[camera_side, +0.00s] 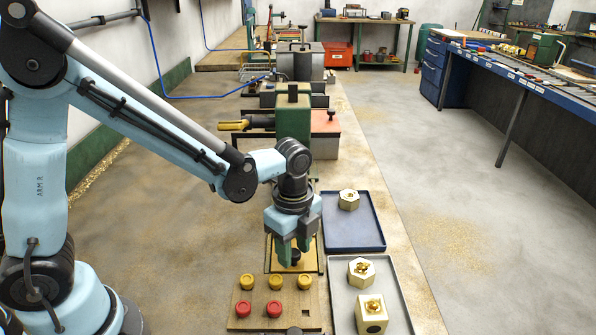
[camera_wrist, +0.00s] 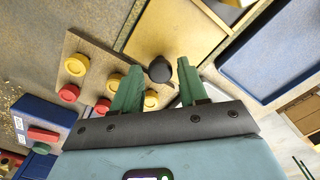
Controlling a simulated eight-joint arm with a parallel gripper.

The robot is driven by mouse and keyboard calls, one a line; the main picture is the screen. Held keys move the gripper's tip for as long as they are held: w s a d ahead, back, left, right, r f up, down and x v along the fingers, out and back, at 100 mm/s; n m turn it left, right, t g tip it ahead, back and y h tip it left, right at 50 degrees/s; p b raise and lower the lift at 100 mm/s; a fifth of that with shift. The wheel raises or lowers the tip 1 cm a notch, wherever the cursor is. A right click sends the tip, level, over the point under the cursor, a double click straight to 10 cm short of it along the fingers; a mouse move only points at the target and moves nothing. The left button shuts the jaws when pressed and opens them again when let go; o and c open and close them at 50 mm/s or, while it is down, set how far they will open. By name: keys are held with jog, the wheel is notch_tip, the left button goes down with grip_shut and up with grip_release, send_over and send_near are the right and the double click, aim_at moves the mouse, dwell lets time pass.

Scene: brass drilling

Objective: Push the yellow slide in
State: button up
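The yellow slide (camera_side: 282,267) is a flat yellow plate in a frame on the bench, below my gripper (camera_side: 294,250). It also shows in the wrist view as a yellow plate (camera_wrist: 178,30) with a round black knob (camera_wrist: 160,69) at its near edge. In the side view the knob (camera_side: 295,258) is partly hidden by the fingers. My gripper's green fingers (camera_wrist: 158,80) are apart, with the knob in line with the gap between their tips. I cannot tell whether either finger touches it.
A wooden board (camera_side: 236,298) with yellow and red buttons lies in front of the slide. A dark blue tray (camera_side: 345,234) and a grey tray (camera_side: 395,285), both holding brass parts, lie to the right. A green machine (camera_side: 293,118) stands behind.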

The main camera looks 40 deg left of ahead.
grip_shut()
jog(key=w+a, duration=0.7)
jog(key=shift+s, duration=0.1)
jog(key=shift+d, duration=0.1)
jog(key=shift+o, duration=1.4)
grip_release()
notch_tip(320, 180, up, 12)
